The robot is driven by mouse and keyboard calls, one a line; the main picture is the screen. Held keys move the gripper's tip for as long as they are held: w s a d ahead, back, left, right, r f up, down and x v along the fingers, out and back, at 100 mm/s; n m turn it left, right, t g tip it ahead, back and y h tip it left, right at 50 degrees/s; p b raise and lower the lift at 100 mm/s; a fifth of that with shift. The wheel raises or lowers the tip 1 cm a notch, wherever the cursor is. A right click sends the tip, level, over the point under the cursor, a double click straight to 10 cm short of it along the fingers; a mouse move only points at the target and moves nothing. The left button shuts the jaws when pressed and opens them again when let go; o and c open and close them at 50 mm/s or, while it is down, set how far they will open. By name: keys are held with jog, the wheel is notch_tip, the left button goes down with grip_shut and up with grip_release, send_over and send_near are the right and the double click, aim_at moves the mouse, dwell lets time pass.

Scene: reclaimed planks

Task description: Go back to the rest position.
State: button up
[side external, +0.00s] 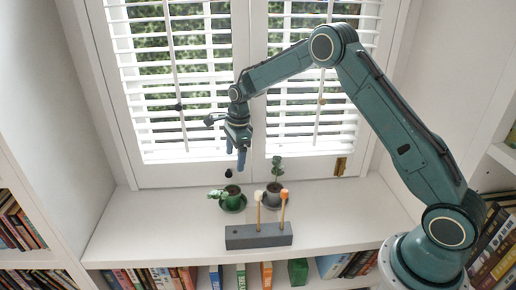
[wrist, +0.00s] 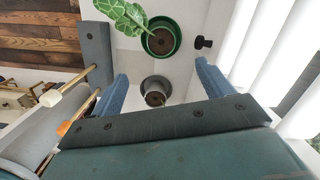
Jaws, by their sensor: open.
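My gripper (side external: 236,158) is open and hangs fingers-down in front of the window, above the white shelf top (side external: 130,228). Its two blue fingers are spread apart in the wrist view (wrist: 160,70), with nothing held between them. A grey block (side external: 258,237) sits below on the shelf top, apart from the gripper. Two sticks stand upright in it, one white-tipped (side external: 258,196) and one orange-tipped (side external: 284,192). In the wrist view the block (wrist: 96,55) is at the left, partly hidden by the sticks and gripper.
Behind the block are plants in a green pot (side external: 233,190) and a grey pot (side external: 273,188). White blinds (side external: 190,80) cover the window behind my arm. A small dark knob (wrist: 203,42) shows near the window. Books (side external: 20,222) fill the side shelves. The shelf top's left is clear.

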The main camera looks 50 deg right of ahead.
jog(key=s+a+r+n+t, duration=0.1)
jog(key=s+a+r+n, duration=0.1)
jog(key=s+r+n, duration=0.55)
jog(key=s+a+r+n+t, duration=0.1)
jog(key=s+r+n, duration=0.3)
jog(key=s+r, duration=0.65)
jog(key=s+a+r+n+t+h, duration=0.1)
jog(key=s+r+n, duration=0.3)
jog(key=s+n, duration=0.7)
jog(key=s+t, duration=0.1)
jog(key=s, duration=0.8)
jog(key=shift+s+a+r+n+t, duration=0.15)
jog(key=shift+s+r+n+t, duration=0.1)
jog(key=shift+n+t, duration=0.15)
jog(key=shift+w, duration=0.1)
